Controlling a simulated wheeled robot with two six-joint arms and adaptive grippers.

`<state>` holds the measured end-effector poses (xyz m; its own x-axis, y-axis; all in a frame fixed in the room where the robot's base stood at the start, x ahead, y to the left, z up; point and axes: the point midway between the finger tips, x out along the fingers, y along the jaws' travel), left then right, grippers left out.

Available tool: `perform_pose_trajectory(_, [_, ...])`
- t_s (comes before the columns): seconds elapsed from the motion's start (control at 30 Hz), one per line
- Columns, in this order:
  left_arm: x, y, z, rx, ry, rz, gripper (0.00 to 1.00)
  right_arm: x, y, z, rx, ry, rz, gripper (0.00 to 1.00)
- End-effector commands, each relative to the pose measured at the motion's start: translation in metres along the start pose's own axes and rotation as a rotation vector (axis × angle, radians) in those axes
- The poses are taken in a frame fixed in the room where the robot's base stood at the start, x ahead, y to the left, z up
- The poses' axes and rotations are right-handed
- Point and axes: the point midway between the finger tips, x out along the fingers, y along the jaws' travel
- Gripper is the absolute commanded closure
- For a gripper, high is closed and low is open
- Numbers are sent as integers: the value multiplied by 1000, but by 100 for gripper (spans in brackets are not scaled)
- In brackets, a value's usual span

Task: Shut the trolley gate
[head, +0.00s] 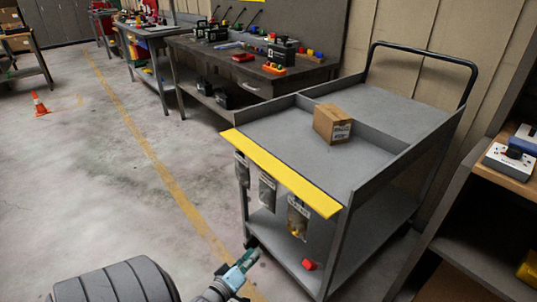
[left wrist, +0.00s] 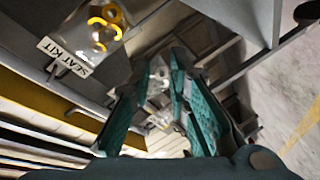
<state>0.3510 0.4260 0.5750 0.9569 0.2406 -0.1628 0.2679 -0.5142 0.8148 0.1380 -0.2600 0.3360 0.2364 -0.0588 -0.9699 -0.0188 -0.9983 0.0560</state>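The grey trolley (head: 385,165) stands at centre right. Its yellow gate (head: 280,172) runs along the near edge of the top deck and shows its broad face upward, sticking out from the edge; its exact angle is hard to tell. A yellow band, likely the gate, also shows in the left wrist view (left wrist: 45,118). My left gripper (head: 243,265) is low in front of the trolley, below the gate and apart from it. In the left wrist view its teal fingers (left wrist: 152,80) stand apart with nothing clearly held. My right gripper is out of view.
A cardboard box (head: 333,124) sits on the top deck. Clear bags (head: 298,217) hang below the gate; one labelled SEAT KIT (left wrist: 95,30) is near the left fingers. A red item (head: 309,264) is on the lower shelf. Open floor (head: 120,190) lies to the left.

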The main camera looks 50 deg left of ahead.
Motion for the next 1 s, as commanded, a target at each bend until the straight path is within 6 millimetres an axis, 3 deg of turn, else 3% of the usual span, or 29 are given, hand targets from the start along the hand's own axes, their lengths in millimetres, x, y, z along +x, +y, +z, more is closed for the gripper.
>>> perform_pose_trajectory(0.03, [19,-4,-8,-164,90,144,84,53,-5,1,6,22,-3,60])
perform_pose_trajectory(0.1, [24,25,-40,-406,183,343,84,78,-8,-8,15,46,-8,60])
perform_pose_trajectory(0.2, [17,52,-73,-648,239,546,84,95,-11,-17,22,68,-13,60])
perform_pose_trajectory(0.33, [12,71,-94,-774,256,653,84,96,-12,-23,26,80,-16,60])
perform_pose_trajectory(0.43, [20,80,-102,-783,258,661,84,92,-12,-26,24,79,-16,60])
perform_pose_trajectory(0.8, [96,123,-144,-778,258,657,84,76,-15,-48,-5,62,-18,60])
perform_pose_trajectory(1.0, [117,135,-157,-778,257,653,84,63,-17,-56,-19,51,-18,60])
